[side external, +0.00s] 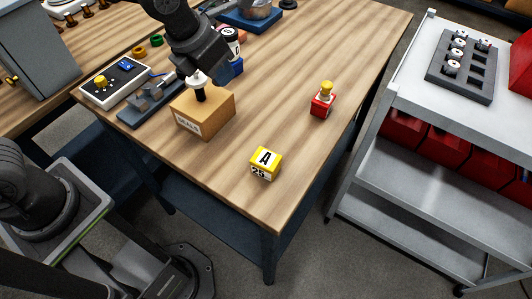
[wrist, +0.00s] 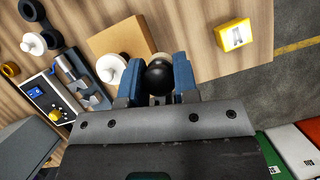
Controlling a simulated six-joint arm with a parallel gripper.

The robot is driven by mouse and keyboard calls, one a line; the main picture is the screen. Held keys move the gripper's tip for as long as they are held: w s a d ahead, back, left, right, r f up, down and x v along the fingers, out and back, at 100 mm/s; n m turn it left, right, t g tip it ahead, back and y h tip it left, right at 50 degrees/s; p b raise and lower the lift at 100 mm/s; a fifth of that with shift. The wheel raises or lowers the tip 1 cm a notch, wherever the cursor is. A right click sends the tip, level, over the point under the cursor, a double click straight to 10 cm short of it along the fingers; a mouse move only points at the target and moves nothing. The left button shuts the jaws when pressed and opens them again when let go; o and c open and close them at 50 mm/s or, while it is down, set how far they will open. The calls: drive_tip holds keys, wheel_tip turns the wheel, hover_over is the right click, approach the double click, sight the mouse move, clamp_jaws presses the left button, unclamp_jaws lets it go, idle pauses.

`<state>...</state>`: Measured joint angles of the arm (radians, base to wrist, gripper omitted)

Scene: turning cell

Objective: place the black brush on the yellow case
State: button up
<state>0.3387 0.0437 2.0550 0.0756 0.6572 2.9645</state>
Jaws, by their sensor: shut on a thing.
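My gripper (wrist: 157,78) is shut on the black brush (wrist: 158,77), whose round black end shows between the blue fingers in the wrist view. In the side view my gripper is over the tan box at the left of the bench, and the brush is hard to make out there. The yellow case (side external: 265,162), a small block marked "A" and "25", stands on the bench near its front corner. It also shows at the upper right of the wrist view (wrist: 236,36). My gripper is left of and apart from it.
The tan box (side external: 205,115) stands close under my gripper. A grey vise (side external: 150,102) and a control box (side external: 115,82) are to its left. A red block with a yellow knob (side external: 322,103) stands right of centre. The bench between box and case is clear.

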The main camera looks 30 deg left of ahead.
hover_over(271, 155)
drive_tip(key=s, duration=0.2)
drive_tip(key=shift+m, duration=0.3)
drive_tip(key=f, duration=0.7)
drive_tip(key=shift+w+a, duration=0.2)
drive_tip(key=shift+w, duration=0.05)
drive_tip(key=shift+f, duration=1.95)
drive_tip(key=shift+f, duration=0.1)
drive_tip(key=o, duration=0.9)
drive_tip(key=v, duration=1.2)
drive_tip(key=shift+a, duration=0.15)
